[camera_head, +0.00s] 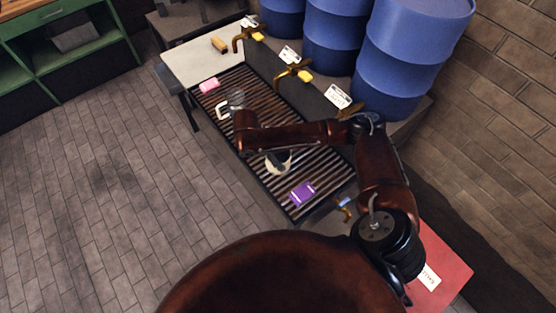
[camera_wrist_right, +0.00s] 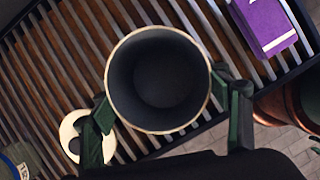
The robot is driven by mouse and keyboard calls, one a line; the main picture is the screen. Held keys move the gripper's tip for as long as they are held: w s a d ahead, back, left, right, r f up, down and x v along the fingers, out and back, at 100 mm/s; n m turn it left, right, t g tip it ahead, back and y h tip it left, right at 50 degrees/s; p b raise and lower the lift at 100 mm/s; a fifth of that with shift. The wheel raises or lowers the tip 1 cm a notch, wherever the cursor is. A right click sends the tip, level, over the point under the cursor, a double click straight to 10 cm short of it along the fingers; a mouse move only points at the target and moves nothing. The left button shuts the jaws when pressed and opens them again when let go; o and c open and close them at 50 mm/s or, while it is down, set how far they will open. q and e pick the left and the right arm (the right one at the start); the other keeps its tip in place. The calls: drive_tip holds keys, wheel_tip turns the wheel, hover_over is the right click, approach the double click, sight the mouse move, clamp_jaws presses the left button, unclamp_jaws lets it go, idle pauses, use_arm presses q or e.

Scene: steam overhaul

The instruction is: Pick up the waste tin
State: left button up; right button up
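The waste tin (camera_wrist_right: 158,127), a round tin with a dark grey inside and a pale cream rim, fills the middle of the right wrist view. I look down into its mouth, and it looks empty. It also shows small in the head view (camera_head: 278,169), partly hidden by my arm and gripper. My right gripper (camera_wrist_right: 165,105) has one dark green finger on each side of the tin, very close to its wall. I cannot tell whether the fingers press on it, nor whether it stands on the slats. My left gripper is not in view.
The tin is over a slatted rack (camera_head: 262,187). A purple box (camera_head: 302,193) lies close by, a pink block (camera_head: 209,86) farther off. A pale ring (camera_wrist_right: 73,135) lies beside the left-hand finger. Blue drums (camera_head: 402,55) with brass taps stand behind.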

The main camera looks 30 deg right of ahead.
drive_tip(key=c, duration=0.7)
drive_tip(key=shift+r, duration=0.1)
